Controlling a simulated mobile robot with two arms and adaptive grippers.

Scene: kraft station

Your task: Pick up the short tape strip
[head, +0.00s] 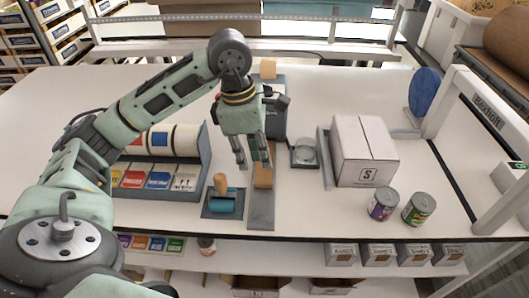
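My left gripper (252,160) points down over the middle of the table, its two fingers apart. It is above the far part of a narrow grey stand (262,212). A tan strip (263,179), which looks like the short tape strip, lies on this stand just below the fingertips. The fingers and hand hide its far part. I cannot tell whether the fingers touch it. My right gripper is not in view.
A roller with a wooden handle (220,183) lies on a dark pad left of the stand. A closed white box (364,150) and two cans (383,205) (419,208) stand to the right. A rack of tape rolls and labels (165,193) stands left. The table's far left is clear.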

